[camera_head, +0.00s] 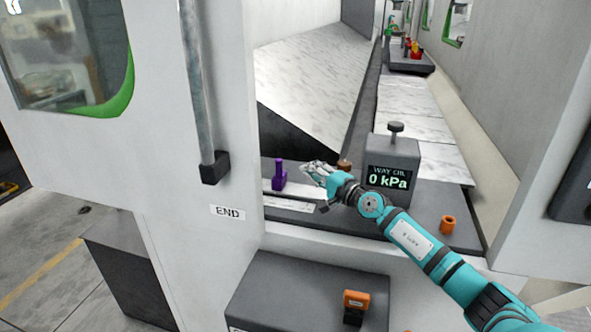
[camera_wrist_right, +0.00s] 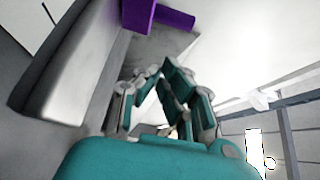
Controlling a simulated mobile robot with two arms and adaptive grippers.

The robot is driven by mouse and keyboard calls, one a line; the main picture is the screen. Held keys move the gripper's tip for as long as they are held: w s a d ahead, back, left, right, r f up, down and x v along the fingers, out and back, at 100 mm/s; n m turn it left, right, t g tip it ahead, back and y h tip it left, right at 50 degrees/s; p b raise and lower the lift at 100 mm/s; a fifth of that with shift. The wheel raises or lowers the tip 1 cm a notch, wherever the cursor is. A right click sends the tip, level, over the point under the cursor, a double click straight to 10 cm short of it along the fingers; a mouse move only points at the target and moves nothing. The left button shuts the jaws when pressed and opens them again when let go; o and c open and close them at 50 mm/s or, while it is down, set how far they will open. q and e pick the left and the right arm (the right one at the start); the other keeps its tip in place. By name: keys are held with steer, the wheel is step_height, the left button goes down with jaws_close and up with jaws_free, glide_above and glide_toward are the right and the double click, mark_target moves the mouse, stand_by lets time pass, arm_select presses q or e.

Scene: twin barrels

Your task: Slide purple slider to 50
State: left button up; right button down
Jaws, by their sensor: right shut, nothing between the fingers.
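The purple slider (camera_head: 279,175) stands upright at the left part of a pale track (camera_head: 300,191) on the dark ledge of the machine opening. It also shows at the top of the right wrist view (camera_wrist_right: 140,16). My right gripper (camera_head: 312,171) is just right of the slider, with a small gap between them. Its fingers are shut and empty. In the right wrist view, my right gripper (camera_wrist_right: 172,85) points toward the slider. A scale strip (camera_head: 290,205) lies in front of the track, but its marks are too small to read. My left gripper is not in view.
A grey box (camera_head: 400,160) with a knob and a display reading "WAY OIL 0 kPa" stands right of the gripper. An orange ring-like part (camera_head: 447,224) sits on the ledge. A vertical door handle (camera_head: 200,100) is at left. An orange-black device (camera_head: 355,306) lies below.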

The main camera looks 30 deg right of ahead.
mark_target(278, 173)
steer(key=w+a+p, duration=0.2)
steer(key=shift+w+a+r+p, duration=0.15)
steer(key=shift+w+a+p, duration=0.15)
steer(key=shift+a, duration=0.05)
steer(key=shift+w+a, duration=0.15)
steer(key=shift+a, duration=0.15)
steer(key=shift+f, duration=0.2)
steer(key=shift+w, duration=0.1)
steer(key=shift+w+a+r, duration=0.15)
steer(key=shift+w+a, duration=0.25)
steer(key=shift+a, duration=0.05)
